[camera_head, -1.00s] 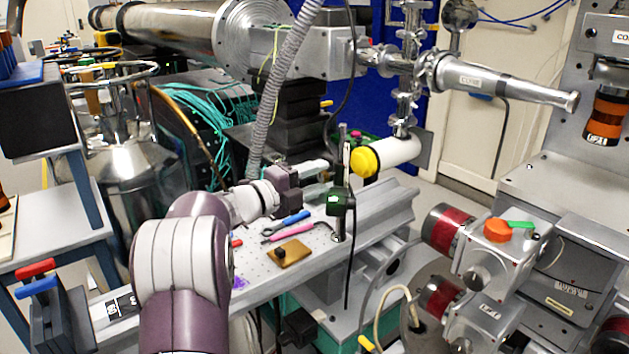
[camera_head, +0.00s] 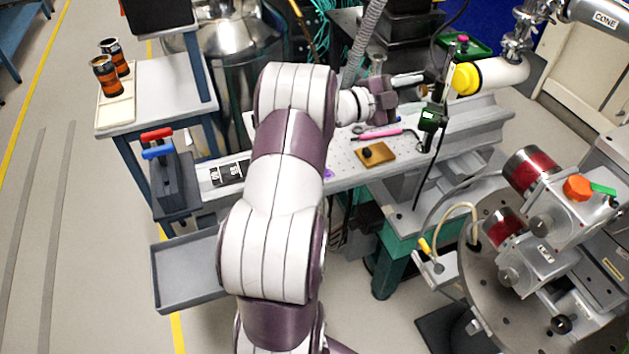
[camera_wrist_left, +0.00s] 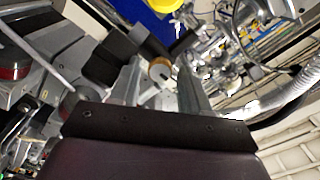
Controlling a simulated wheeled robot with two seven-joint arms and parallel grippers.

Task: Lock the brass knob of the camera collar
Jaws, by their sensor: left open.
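My left gripper (camera_head: 424,84) reaches in from the left, close beside the upright post (camera_head: 441,92) that carries a small dark green boxed camera (camera_head: 432,117). In the left wrist view its two fingers (camera_wrist_left: 160,88) are apart, and a round brass-coloured knob (camera_wrist_left: 160,68) shows in the gap between them near the tips. I cannot tell whether either finger touches the knob. The collar is not clear, and the knob is too small to make out in the head view. My right gripper is not in view.
A yellow-capped white tube (camera_head: 497,74) lies just right of the post. Below, the perforated bench holds a pink tool (camera_head: 378,134) and a brown plate with a black knob (camera_head: 384,156). Red-banded metal units (camera_head: 527,170) stand at right. Open floor lies at left.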

